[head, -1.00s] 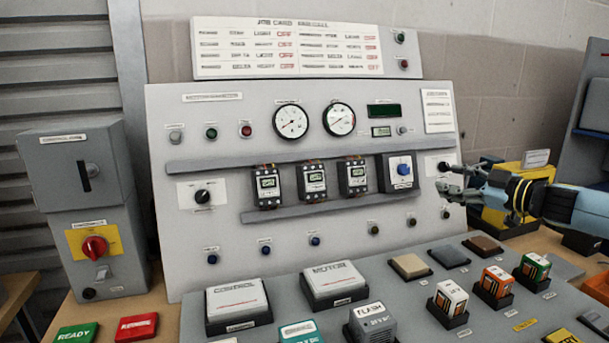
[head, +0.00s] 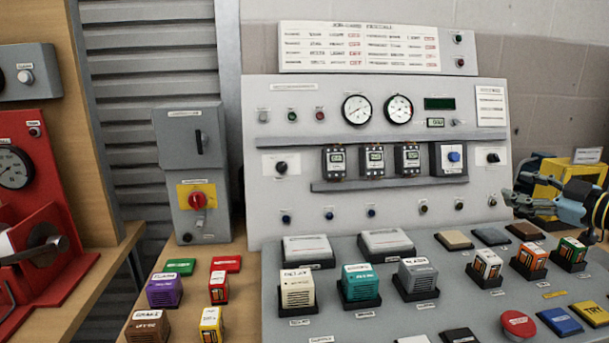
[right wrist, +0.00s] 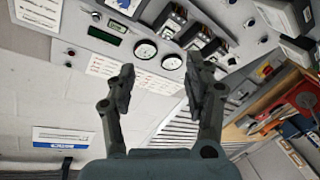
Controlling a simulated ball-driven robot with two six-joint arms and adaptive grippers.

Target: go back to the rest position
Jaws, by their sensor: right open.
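My right gripper (head: 522,204) is at the right edge of the head view, in front of the lower right part of the grey control panel (head: 290,225). It is open, with nothing between its fingers. In the right wrist view the two fingers of the right gripper (right wrist: 158,85) stand wide apart, with the panel's gauges and job card beyond them. My left gripper is not in view.
A sloped desk (head: 450,300) with several coloured blocks and buttons lies below the panel. A grey switch box (head: 170,135) stands left of the panel, and a red machine (head: 60,160) farther left. A yellow box (head: 548,190) is behind my right gripper.

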